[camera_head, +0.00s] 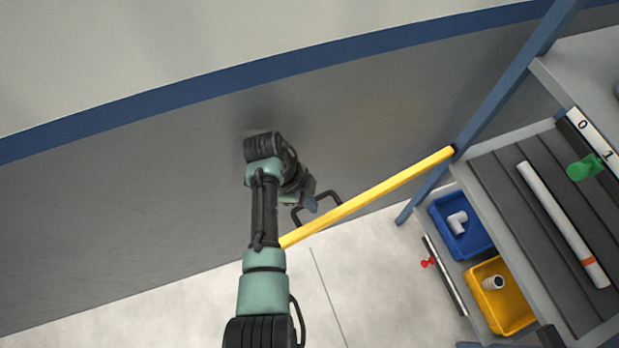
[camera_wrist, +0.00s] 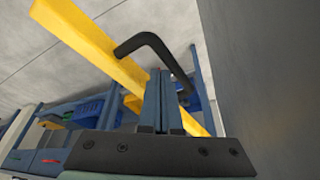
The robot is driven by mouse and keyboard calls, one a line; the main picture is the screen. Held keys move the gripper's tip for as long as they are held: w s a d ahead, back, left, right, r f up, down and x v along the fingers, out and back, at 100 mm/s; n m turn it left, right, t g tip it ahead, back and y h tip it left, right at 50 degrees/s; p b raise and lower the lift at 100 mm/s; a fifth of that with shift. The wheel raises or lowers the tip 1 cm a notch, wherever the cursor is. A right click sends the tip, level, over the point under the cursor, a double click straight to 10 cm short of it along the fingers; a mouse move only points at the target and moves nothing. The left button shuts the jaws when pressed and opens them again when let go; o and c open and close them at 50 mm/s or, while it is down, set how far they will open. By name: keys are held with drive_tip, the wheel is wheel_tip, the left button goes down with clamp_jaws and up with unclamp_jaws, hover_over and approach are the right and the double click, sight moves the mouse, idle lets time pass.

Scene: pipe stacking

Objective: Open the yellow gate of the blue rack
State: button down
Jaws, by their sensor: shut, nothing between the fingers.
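The yellow gate (camera_head: 385,187) is a long bar joined at one end to a post of the blue rack (camera_head: 487,105). It points out to the left, away from the shelves, and its far end is hidden behind my arm. Its black handle (camera_head: 329,193) stands off the bar, near my gripper (camera_head: 312,204). In the wrist view my gripper (camera_wrist: 161,78) has its slim fingers together, with nothing between them. The black handle (camera_wrist: 145,42) bends past the fingertips there, with the yellow gate (camera_wrist: 85,38) behind; I cannot tell whether they touch.
A grey wall with a blue stripe (camera_head: 260,75) runs close behind my arm. The rack's shelf holds a white pipe (camera_head: 555,215) and a green piece (camera_head: 583,168). Below are a blue bin (camera_head: 474,248) and a yellow bin (camera_head: 512,315), each with a white fitting. The floor (camera_head: 375,285) beside the gate is clear.

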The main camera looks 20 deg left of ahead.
drive_tip(key=shift+w+a, duration=0.15)
drive_tip(key=shift+r, duration=0.15)
drive_tip(key=p+v, duration=0.2)
drive_tip(key=v, duration=1)
drive_tip(key=shift+a+r, duration=0.2)
drive_tip(key=shift+r, duration=0.1)
